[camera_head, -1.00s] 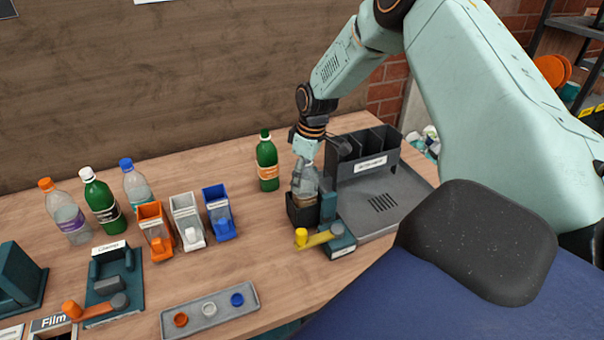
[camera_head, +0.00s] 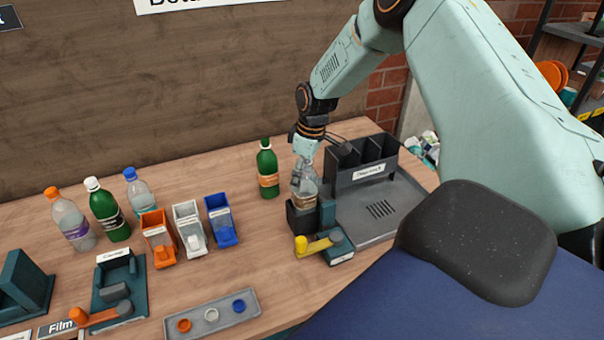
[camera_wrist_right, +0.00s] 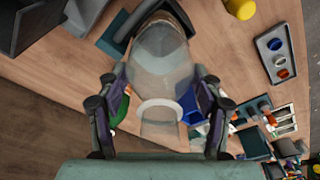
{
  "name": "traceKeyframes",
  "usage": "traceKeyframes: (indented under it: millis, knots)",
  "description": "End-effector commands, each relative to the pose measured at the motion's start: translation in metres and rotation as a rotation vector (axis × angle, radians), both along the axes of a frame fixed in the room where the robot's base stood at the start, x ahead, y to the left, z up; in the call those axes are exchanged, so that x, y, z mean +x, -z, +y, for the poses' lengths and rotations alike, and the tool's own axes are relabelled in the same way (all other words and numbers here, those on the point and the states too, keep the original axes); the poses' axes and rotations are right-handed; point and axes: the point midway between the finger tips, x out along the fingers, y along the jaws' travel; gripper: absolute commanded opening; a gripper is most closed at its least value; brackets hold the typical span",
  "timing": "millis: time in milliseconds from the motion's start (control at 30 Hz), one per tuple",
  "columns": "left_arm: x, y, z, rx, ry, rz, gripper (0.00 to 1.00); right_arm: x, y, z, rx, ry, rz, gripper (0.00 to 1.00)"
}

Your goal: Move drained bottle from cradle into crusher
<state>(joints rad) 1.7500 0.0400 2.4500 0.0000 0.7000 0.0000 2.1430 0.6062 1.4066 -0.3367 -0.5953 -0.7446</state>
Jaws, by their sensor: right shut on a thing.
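A clear bottle (camera_head: 304,190) stands in or just above the dark open-topped holder (camera_head: 299,222) beside the yellow lever (camera_head: 318,245); its lower end is hidden by the holder. My right gripper (camera_head: 303,170) is shut on this bottle from above, near its neck. In the right wrist view the bottle (camera_wrist_right: 162,62) lies between the two fingers (camera_wrist_right: 160,105), with its lower end by a dark holder. I cannot tell for sure which fixture is the cradle and which the crusher. My left gripper is not in view.
A grey drain tray (camera_head: 385,225) with a dark slotted rack (camera_head: 350,174) stands right of the holder. A green bottle (camera_head: 267,170) is close on the left. Orange, white and blue bins (camera_head: 220,220), several capped bottles and a cap tray (camera_head: 212,318) are further left.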

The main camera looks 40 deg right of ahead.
Motion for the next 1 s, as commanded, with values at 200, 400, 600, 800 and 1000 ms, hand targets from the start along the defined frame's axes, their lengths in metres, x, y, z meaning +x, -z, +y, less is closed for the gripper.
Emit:
traceKeyframes:
  millis: [200, 400, 600, 800, 1000]
  knots:
    - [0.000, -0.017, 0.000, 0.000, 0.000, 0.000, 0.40, 0.000, -0.019, 0.000, 0.000, 0.000, 0.000, 0.36]
    - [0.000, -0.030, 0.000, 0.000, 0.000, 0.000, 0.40, 0.000, -0.032, 0.000, 0.000, 0.000, 0.000, 0.36]
    - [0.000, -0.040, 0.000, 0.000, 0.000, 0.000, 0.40, 0.000, -0.045, 0.000, 0.000, 0.000, -0.001, 0.36]
    - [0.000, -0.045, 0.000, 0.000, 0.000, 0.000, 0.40, 0.000, -0.057, 0.000, 0.001, 0.001, -0.002, 0.36]
    - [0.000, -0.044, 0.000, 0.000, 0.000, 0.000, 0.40, 0.000, -0.057, 0.000, 0.001, 0.001, 0.001, 0.36]
